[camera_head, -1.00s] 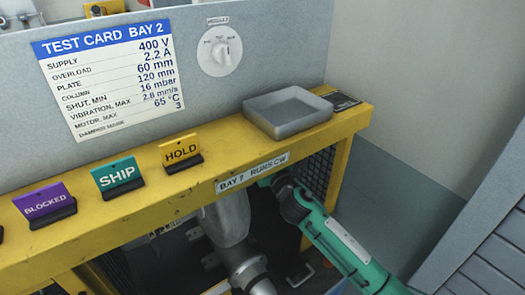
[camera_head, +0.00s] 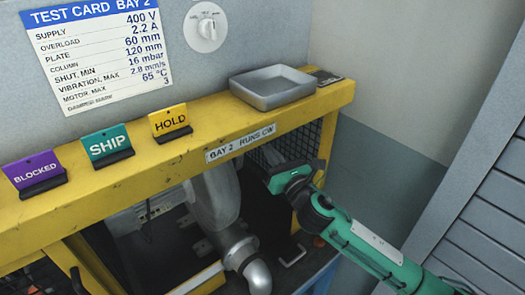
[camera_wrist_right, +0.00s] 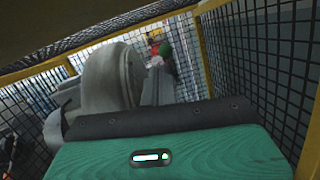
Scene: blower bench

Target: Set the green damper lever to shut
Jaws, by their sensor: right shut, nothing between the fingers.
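In the head view I cannot make out the lever, as the yellow frame and my arm cover that part. My right gripper (camera_head: 271,155) reaches under the bench's front beam at its right end, beside the grey blower (camera_head: 215,200). It is shut and empty, and the green piece appears apart from it. My left gripper is not in view.
The yellow beam (camera_head: 95,190) runs above my right gripper. Black mesh (camera_wrist_right: 285,70) stands close on the right side. The blower housing (camera_wrist_right: 103,80) is on the left. A grey tray (camera_head: 272,101) and several signs stand on the beam.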

